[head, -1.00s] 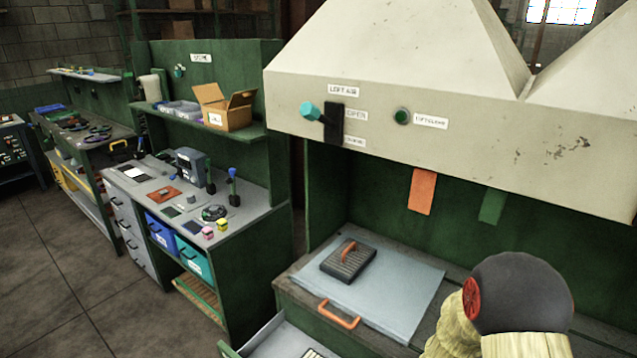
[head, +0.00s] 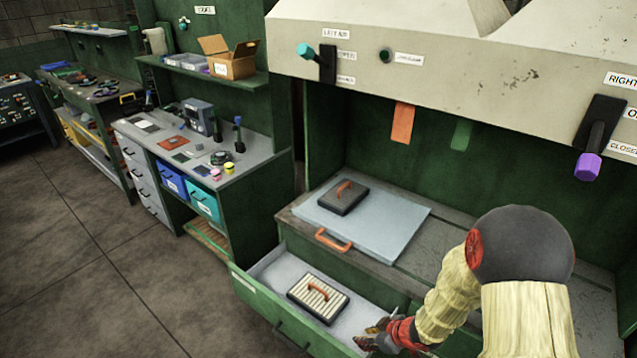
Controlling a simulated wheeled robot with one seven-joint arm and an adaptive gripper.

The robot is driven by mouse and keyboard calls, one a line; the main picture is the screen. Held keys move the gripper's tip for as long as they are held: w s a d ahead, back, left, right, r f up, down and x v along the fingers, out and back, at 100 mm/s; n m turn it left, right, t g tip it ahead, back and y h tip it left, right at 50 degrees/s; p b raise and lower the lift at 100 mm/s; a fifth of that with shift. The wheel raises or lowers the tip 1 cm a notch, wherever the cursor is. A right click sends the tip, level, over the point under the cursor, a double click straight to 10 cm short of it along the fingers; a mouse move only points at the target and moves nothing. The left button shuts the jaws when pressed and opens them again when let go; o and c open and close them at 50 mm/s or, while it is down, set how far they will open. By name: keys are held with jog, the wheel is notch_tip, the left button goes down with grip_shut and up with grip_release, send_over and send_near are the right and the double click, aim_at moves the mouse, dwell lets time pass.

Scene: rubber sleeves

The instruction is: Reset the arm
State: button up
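My arm, covered in a pale ribbed sleeve, reaches in at the lower right of the head view. My gripper (head: 371,335), dark with red parts, is low over the right end of the open drawer (head: 266,262). It is to the right of a ribbed cream block with an orange handle (head: 318,296) lying in that drawer, and looks apart from it. Whether its fingers are open or shut is too small to tell. I see nothing held in it.
A dark block with an orange handle (head: 343,196) lies on a pale sheet (head: 385,225) on the bench above. The hood (head: 450,50) carries a cyan-knobbed lever (head: 306,50) and a purple-knobbed lever (head: 588,166). A cluttered side bench (head: 250,165) stands left; the floor (head: 90,270) is clear.

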jog(key=s+d+r+m+g+h, duration=0.1)
jog(key=s+d+m+h, duration=0.25)
jog(key=d, duration=0.55)
jog(key=s+d+r+m+g+h, duration=0.1)
jog(key=s+d+r+h, duration=0.15)
jog(key=r, duration=0.35)
jog(key=s+d+r+m+g+h, duration=0.1)
jog(key=s+d+r+m, duration=0.15)
jog(key=r, duration=0.25)
jog(key=s+a+r+m+t+y, duration=0.1)
jog(key=s+a+r, duration=0.2)
jog(key=r, duration=0.5)
jog(key=s+a+r+m+t, duration=0.1)
jog(key=s+a+r, duration=0.2)
jog(key=r, duration=0.6)
jog(key=s+a+r+t+y, duration=0.1)
jog(key=s+a+r, duration=0.2)
jog(key=s+r, duration=0.4)
jog(key=shift+a+r+m+t+y, duration=0.3)
jog(key=shift+r+m, duration=0.1)
jog(key=shift+r, duration=0.45)
